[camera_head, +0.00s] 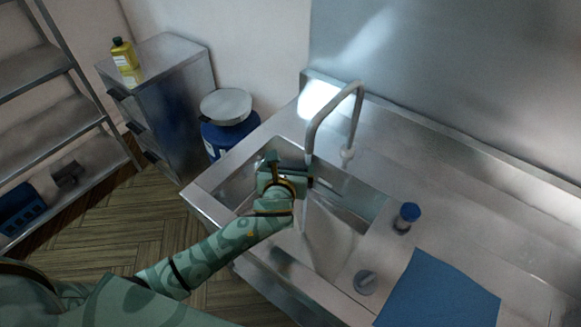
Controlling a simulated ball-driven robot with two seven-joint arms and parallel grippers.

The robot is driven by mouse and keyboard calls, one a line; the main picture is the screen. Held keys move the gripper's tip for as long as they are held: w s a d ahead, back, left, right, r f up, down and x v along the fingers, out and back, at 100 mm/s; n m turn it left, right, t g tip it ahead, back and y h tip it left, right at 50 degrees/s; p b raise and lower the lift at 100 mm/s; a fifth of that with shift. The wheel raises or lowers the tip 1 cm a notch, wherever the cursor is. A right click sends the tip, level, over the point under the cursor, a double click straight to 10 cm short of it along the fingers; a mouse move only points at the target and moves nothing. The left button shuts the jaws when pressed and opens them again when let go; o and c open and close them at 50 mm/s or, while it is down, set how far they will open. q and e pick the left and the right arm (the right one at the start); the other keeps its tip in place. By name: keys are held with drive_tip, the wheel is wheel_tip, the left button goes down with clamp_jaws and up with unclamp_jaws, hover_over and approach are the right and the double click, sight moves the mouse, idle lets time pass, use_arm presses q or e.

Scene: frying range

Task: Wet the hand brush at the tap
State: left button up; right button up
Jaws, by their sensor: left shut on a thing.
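The tap (335,108) is a grey arched spout at the back of the steel sink (232,178). Its mouth points down over the basin. My left gripper (290,178) is over the basin, right beside and below the spout's mouth. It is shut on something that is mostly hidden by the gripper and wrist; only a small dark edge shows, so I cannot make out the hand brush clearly. A pale patch shows in the basin beyond my wrist; I cannot tell whether it is running water. My right gripper is out of view.
A blue sheet (438,292), a blue-capped container (407,216) and a round grey piece (365,282) are on the counter to the right. A blue drum (226,122), a drawer cabinet (165,85) with a yellow bottle (125,60) and shelves (60,147) stand left.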

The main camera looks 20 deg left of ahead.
use_arm(q)
drive_tip(key=s+a+p, duration=0.1)
drive_tip(key=s+p, duration=0.2)
drive_tip(key=s, duration=0.4)
drive_tip(key=shift+a, duration=0.4)
drive_tip(key=shift+w, duration=0.1)
idle(0.8)
drive_tip(key=s+a+r+p, duration=0.1)
drive_tip(key=s+r+p, duration=0.3)
drive_tip(key=s+p, duration=0.1)
drive_tip(key=shift+a+p, duration=0.2)
drive_tip(key=shift+p, duration=0.6)
drive_tip(key=shift+a, duration=0.1)
